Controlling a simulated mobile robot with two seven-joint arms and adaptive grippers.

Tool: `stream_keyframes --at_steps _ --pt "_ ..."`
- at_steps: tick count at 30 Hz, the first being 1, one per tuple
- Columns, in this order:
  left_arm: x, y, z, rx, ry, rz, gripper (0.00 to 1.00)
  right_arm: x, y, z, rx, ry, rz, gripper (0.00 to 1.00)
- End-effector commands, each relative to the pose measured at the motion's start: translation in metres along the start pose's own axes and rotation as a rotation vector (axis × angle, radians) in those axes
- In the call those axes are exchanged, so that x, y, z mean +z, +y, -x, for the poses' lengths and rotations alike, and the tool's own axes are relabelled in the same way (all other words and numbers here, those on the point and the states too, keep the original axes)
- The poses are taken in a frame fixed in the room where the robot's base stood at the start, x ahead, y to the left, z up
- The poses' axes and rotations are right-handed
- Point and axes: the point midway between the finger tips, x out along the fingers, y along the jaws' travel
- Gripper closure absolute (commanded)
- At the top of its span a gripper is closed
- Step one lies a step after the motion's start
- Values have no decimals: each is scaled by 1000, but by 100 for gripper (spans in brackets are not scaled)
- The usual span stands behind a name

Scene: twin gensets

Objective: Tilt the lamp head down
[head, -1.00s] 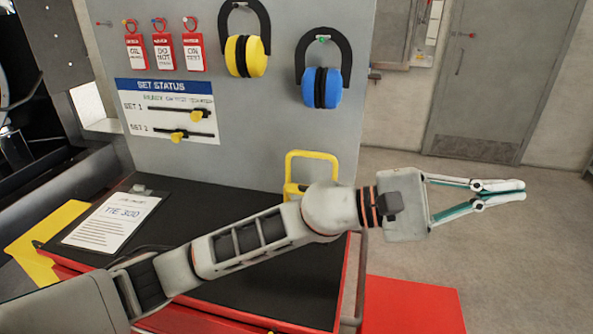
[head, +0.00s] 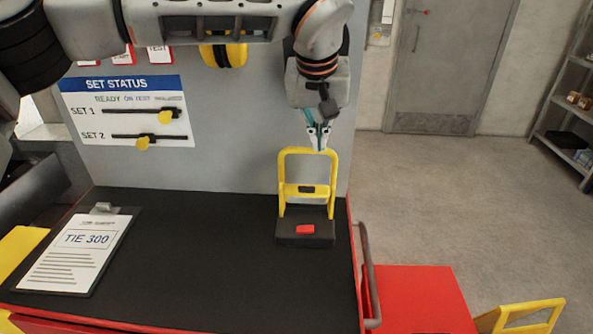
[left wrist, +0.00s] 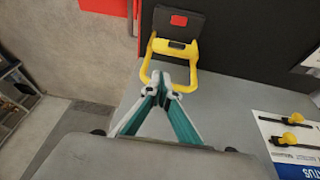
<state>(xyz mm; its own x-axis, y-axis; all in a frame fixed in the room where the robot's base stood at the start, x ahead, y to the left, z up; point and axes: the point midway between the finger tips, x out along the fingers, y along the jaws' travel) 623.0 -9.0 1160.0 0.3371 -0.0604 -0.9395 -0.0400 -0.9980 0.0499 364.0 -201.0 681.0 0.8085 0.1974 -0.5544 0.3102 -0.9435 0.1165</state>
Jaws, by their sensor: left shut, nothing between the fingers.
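The work lamp (head: 288,202) stands at the back right of the black cart top. It has a black base (head: 285,238) with a red button, and an upright yellow frame with a crossbar. My left gripper (head: 318,147) points down from above, shut and empty, with its tips at the top bar of the yellow frame. In the left wrist view the shut fingertips (left wrist: 167,90) lie near the open side of the yellow frame (left wrist: 146,66). Whether they touch it I cannot tell. Which part is the lamp's head is not clear. My right gripper is not in view.
A grey panel (head: 230,172) with a SET STATUS board (head: 120,112) rises behind the cart top. A clipboard (head: 75,252) lies at the left. The middle of the black top (head: 200,260) is bare. A cart handle (head: 368,270) and red surface (head: 425,300) are at right.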

Motion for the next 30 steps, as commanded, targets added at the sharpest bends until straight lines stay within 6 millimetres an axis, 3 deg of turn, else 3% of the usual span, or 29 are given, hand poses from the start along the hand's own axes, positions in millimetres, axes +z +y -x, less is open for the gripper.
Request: stream_keyframes --at_steps 3,7,22,30 --pt "-12 -15 11 -55 33 18 100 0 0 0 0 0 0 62" --pt "-14 -19 4 -65 34 22 100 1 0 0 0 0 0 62" --pt "-16 -23 -87 -61 31 23 100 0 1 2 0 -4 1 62" --pt "14 -23 -96 -60 34 21 100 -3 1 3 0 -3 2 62"
